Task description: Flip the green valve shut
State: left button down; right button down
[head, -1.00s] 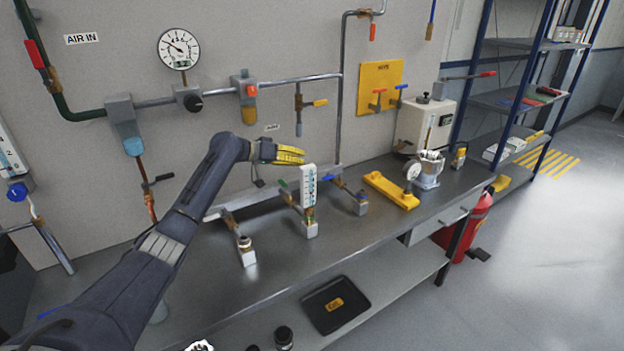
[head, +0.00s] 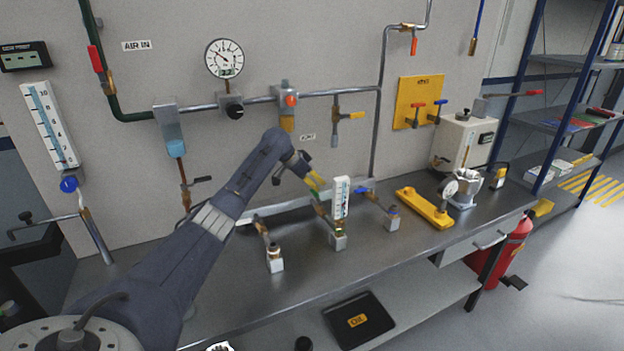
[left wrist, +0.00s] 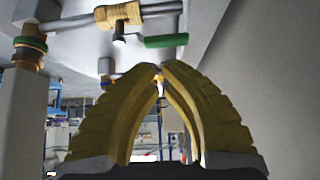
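The green valve's lever (left wrist: 166,41) shows in the left wrist view on a brass valve body (left wrist: 122,14) set on a pipe, just above my fingertips in the picture. In the head view its brass body (head: 321,210) stands left of a small white gauge, and the lever is mostly hidden by my fingers. My left gripper (left wrist: 159,68) has yellow fingers that meet at the tips with nothing between them. In the head view this gripper (head: 315,183) points down and right, close to the lever; contact cannot be told. My right gripper is out of view.
The white gauge (head: 341,198) stands right beside the valve. A blue-handled valve (head: 379,204) is to the right and a brass-topped fitting (head: 274,257) to the left. A yellow bracket (head: 425,208) lies farther right.

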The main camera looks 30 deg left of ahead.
pick_arm(q)
jog(key=shift+x, duration=1.95)
